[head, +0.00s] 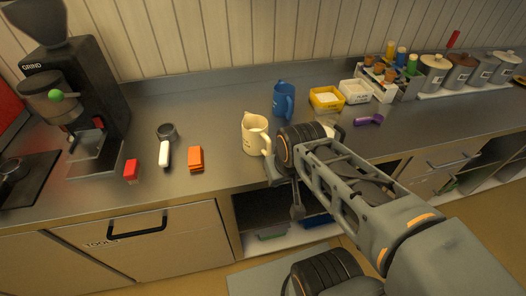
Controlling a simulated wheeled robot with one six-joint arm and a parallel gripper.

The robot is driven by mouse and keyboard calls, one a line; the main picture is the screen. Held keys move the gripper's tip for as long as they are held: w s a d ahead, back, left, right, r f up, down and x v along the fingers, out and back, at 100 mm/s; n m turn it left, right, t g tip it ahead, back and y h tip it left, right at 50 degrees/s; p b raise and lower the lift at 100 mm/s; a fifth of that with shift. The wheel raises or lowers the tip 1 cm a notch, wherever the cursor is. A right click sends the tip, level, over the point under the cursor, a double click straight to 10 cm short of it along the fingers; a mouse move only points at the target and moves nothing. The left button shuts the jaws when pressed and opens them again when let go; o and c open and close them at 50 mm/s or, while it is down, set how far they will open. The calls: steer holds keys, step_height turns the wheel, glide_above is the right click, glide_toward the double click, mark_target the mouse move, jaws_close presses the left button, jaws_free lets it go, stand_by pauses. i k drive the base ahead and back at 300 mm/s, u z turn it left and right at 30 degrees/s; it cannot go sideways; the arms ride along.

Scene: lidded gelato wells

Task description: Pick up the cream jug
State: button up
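The cream jug (254,134) stands upright on the steel counter, left of my wrist, with its handle on its right side. A blue jug (283,100) stands behind it to the right. My gripper (286,192) hangs below my wrist at the counter's front edge, in front of and to the right of the cream jug. It appears apart from the jug. My wrist hides part of the gripper, and its opening is unclear.
A white-handled tool (165,146), an orange block (195,159) and a red block (131,171) lie left of the jug. A grinder (75,85) stands far left. Yellow (326,99) and white (355,92) tubs and a purple scoop (368,120) are to the right.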

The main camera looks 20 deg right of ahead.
mark_target(256, 140)
steer(key=k, duration=0.2)
steer(key=u, duration=3.55)
steer(key=k, duration=0.9)
steer(key=z, duration=1.35)
steer(key=i, duration=0.5)
steer(key=u, duration=0.1)
